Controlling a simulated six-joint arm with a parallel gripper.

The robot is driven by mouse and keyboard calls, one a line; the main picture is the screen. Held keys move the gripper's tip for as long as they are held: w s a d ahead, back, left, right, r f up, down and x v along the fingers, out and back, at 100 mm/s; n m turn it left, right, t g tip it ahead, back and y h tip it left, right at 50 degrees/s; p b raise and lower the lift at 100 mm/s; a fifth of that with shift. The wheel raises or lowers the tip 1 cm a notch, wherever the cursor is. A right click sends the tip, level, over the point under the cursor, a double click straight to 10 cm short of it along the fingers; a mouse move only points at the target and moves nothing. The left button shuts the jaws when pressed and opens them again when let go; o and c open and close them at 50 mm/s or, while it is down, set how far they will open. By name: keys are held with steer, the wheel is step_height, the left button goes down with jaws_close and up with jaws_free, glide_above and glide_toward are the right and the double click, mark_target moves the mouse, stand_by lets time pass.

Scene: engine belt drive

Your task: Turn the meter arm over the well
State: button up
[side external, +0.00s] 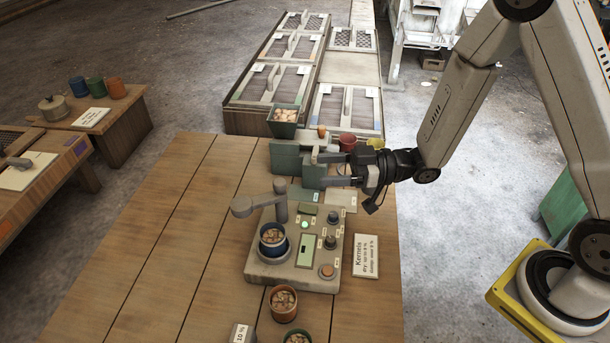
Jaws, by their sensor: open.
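The grey meter (318,270) stands on the wooden table, with a lit green button, a display and knobs on its top. Its meter arm (262,201) is a grey bar on a post at the meter's back left. The bar points left, and its round head is up and left of the well, not above it. The well (273,254) is at the meter's left side and holds a dark blue cup (272,240) of kernels. My gripper (330,170) is open behind the meter, apart from the meter arm, with its fingers pointing left beside a green block.
The green block (287,160) and a hopper of kernels (285,122) stand behind the meter. Red (348,142) and yellow cups are near my wrist. An orange-brown cup (284,303) and a green cup (297,338) stand in front. The table's left side is clear.

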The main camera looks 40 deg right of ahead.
steer(key=shift+w+f, duration=0.15)
steer(key=shift+w, duration=0.1)
steer(key=c, duration=0.7)
steer(key=w+f+m+h, duration=0.1)
steer(key=w+h, duration=0.1)
steer(key=w, duration=0.1)
steer(key=w+f+m+h, duration=0.1)
steer(key=w+f, duration=0.1)
steer(key=w, duration=0.2)
steer(key=w+a+f+h, duration=0.1)
steer(key=w+f+h, duration=0.1)
steer(key=w, duration=0.1)
steer(key=shift+w+f+m+h, duration=0.2)
steer(key=shift+w+m+h, duration=0.1)
steer(key=shift+m, duration=0.1)
jaws_close()
steer(key=w+f+m+g+h, duration=0.1)
steer(key=w+f+m+h, duration=0.1)
steer(key=w+m+h, duration=0.55)
steer(key=a+r+m+g+h, duration=0.3)
steer(key=a+m+g, duration=0.2)
steer(key=a, duration=0.3)
steer(key=shift+w+r, duration=0.25)
steer(key=shift+r, duration=0.05)
